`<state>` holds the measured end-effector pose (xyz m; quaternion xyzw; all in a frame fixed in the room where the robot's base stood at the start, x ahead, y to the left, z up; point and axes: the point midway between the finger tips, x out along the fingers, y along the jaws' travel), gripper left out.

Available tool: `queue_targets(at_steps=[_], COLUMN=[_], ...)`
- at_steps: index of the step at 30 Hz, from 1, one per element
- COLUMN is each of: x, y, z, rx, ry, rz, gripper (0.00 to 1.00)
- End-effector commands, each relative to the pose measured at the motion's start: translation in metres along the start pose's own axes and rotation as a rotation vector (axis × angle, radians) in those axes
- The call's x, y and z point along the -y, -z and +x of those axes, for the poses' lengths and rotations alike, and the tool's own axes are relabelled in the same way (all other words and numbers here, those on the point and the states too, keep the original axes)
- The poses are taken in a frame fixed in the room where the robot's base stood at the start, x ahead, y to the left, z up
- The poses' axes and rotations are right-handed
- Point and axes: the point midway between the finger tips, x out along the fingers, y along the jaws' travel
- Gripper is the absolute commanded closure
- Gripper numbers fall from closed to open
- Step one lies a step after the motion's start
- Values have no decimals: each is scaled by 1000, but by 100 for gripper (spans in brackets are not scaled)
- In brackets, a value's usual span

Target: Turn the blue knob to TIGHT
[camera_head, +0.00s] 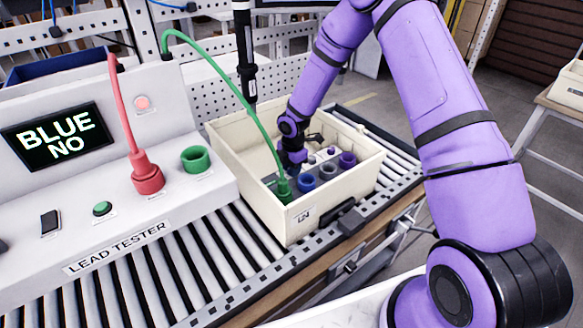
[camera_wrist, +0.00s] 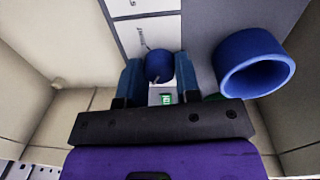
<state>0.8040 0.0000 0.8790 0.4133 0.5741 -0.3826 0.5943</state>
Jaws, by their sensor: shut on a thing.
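The blue knob (camera_wrist: 159,66) sits between the two fingertips of my gripper (camera_wrist: 159,76), on a light panel beside a grey face. My gripper is shut on it, one finger at each side. In the head view my gripper (camera_head: 291,168) reaches down into the cream crate (camera_head: 313,212), and the knob is hidden behind it. A small green label (camera_wrist: 166,98) shows between the fingers, too small to read. The word TIGHT is not legible, so I cannot tell the knob's setting.
A blue socket (camera_wrist: 255,63) is close right of my fingers. Grey (camera_head: 328,170) and purple (camera_head: 347,159) sockets stand nearby. A green plug (camera_head: 284,191) with its cable is in the crate. The lead tester (camera_head: 120,232) reads BLUE NO. A black tool (camera_head: 246,65) hangs behind the crate.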

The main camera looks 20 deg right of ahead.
Motion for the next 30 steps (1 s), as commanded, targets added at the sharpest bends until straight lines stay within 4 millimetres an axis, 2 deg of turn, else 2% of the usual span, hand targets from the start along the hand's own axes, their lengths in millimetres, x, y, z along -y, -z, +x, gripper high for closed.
queue_targets(at_steps=[11,30], x=[-1,-1], y=[0,0], z=[0,0], rx=[10,42], ry=[-1,-2], rz=[161,757], gripper=[93,93])
